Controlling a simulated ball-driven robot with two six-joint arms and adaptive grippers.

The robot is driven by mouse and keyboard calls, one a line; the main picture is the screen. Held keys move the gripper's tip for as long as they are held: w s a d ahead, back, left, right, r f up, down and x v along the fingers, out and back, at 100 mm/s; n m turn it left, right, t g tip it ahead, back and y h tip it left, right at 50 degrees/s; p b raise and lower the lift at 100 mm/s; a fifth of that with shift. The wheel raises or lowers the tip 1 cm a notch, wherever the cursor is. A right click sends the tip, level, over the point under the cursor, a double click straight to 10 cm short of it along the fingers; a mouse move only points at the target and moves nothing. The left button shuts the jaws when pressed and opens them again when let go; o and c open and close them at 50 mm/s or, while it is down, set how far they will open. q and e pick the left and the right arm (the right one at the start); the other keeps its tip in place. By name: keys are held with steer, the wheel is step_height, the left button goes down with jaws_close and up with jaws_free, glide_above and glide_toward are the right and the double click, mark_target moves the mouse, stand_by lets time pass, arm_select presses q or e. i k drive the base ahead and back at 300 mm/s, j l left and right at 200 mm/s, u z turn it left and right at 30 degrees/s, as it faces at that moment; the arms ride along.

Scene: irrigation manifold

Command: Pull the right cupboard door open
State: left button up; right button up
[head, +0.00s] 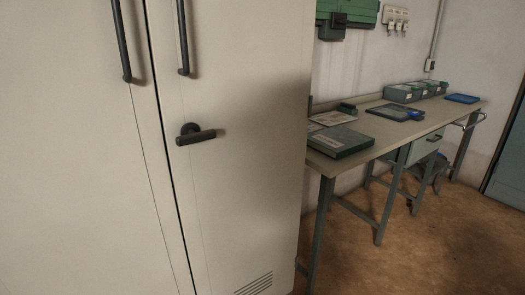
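The right cupboard door (246,120) is a tall cream panel, and it looks shut against the left door (72,150). A dark vertical bar handle (183,38) is on the right door near the seam, with its top cut off by the frame. Neither of my grippers shows in the head view.
A blue-grey door (508,160) is at the far right.

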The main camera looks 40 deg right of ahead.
mark_target(241, 71)
steer(key=z, duration=1.1)
